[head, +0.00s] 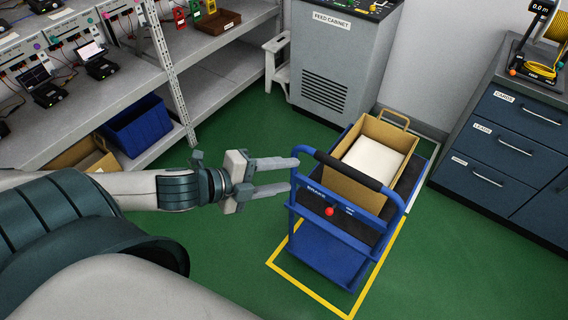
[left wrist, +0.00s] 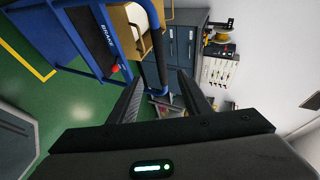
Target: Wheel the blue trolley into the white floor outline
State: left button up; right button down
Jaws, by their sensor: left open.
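The blue trolley (head: 330,255) stands on the green floor right of my left arm, with its black-gripped push handle (head: 347,170) facing me. My left gripper (head: 293,176) is open, with its fingertips close to the left end of the handle. In the left wrist view the handle (left wrist: 160,62) shows beyond and between the open fingers (left wrist: 160,85); I cannot tell whether they touch. A red knob (head: 329,211) sits below the handle beside the brake lettering. White floor line (head: 425,167) shows beyond the trolley's right side; the rest is hidden. My right gripper is not in view.
A tan box (head: 343,186) with a white load rides on the trolley. A yellow floor outline (head: 306,291) surrounds its near end. The feed cabinet (head: 336,70) stands behind, blue drawers (head: 497,145) right, racks (head: 195,80) left.

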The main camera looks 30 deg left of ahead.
pick_arm(q)
jog(key=shift+w+d, duration=0.1)
jog(key=shift+w, duration=0.05)
jog(key=p, duration=0.3)
send_near(337, 167)
jog(key=x, duration=0.7)
jog(key=shift+w+d+f, duration=0.1)
jog(key=shift+w+d, duration=0.1)
jog(key=shift+d, duration=0.05)
jog(key=shift+w+d+f, duration=0.3)
jog(key=shift+w+f, duration=0.1)
jog(key=shift+w, duration=0.15)
grip_shut()
jog(key=shift+w, duration=0.1)
